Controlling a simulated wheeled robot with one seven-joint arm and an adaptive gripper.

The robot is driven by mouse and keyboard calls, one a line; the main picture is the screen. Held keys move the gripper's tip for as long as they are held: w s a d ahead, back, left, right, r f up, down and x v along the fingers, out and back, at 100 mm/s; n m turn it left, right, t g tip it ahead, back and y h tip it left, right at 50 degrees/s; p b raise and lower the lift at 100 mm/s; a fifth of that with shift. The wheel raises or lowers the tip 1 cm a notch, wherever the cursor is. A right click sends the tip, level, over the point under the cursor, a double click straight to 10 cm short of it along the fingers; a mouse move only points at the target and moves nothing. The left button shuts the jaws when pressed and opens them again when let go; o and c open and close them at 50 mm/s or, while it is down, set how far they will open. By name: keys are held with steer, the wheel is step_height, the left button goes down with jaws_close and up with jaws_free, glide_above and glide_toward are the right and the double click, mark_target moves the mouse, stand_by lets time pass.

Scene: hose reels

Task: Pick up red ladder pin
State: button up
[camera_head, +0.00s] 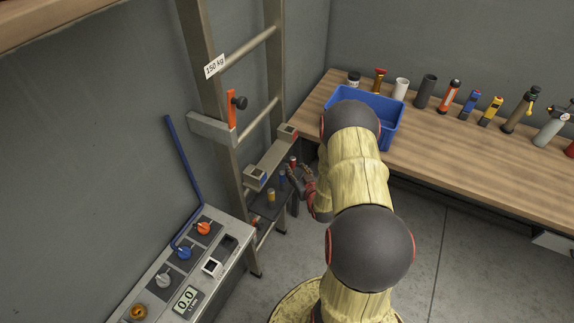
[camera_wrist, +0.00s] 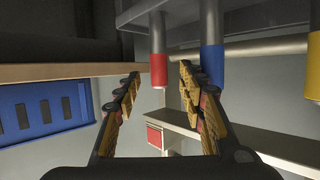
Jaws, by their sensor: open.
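The red ladder pin (camera_head: 293,161) stands at the ladder's small shelf in the head view, at the end of a row of pins. In the wrist view the red pin (camera_wrist: 158,66) is a grey post with a red band, lined up in the gap between my fingertips. My gripper (camera_head: 299,171) is open beside it, with nothing clamped; its two padded fingers (camera_wrist: 160,76) show in the wrist view. I cannot tell whether the pin is between the fingertips or just beyond them. A blue pin (camera_head: 282,178) and a yellow pin (camera_head: 271,197) are in the same row.
The blue pin (camera_wrist: 212,62) is close to my right finger in the wrist view. The ladder (camera_head: 213,80) leans near the wall. A wooden workbench (camera_head: 470,150) holds a blue bin (camera_head: 392,135) and several bottles and tools. A control panel (camera_head: 180,270) is at lower left.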

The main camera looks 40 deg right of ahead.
mark_target(294, 164)
steer(key=b+x, duration=0.1)
steer(key=x, duration=0.5)
steer(key=shift+w+d, duration=0.1)
steer(key=shift+d, duration=0.05)
steer(key=shift+r, duration=0.1)
steer(key=shift+c, duration=1.1)
steer(key=c, duration=0.7)
jaws_close()
